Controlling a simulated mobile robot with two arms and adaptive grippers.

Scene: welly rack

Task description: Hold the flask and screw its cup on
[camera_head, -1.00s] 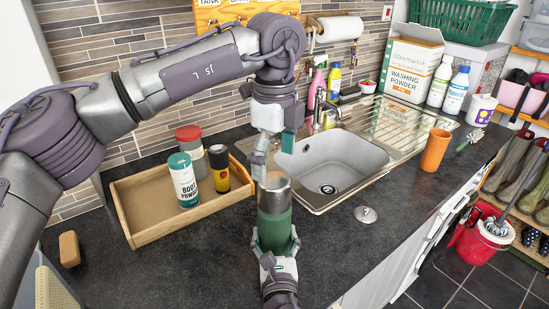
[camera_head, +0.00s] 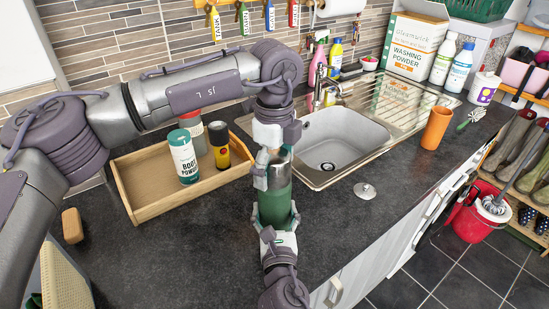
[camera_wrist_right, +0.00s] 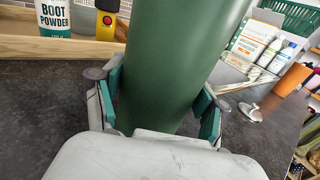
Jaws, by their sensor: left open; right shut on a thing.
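The flask (camera_head: 275,205) is a green cylinder with a silver upper part (camera_head: 281,172). It stands upright in front of the sink. My right gripper (camera_head: 277,232) is shut on its lower body from the front. In the right wrist view the green flask (camera_wrist_right: 180,65) fills the space between the two fingers. My left gripper (camera_head: 267,165) comes down from above, open, with its fingers at the flask's silver top. It hides the very top, so I cannot tell whether the silver part is the cup or how it sits.
A wooden tray (camera_head: 150,208) at left holds a boot powder tub (camera_head: 184,157) and other containers. The sink (camera_head: 335,145) lies behind right. An orange tumbler (camera_head: 436,127) and a metal plug (camera_head: 364,190) stand to the right. The front counter is clear.

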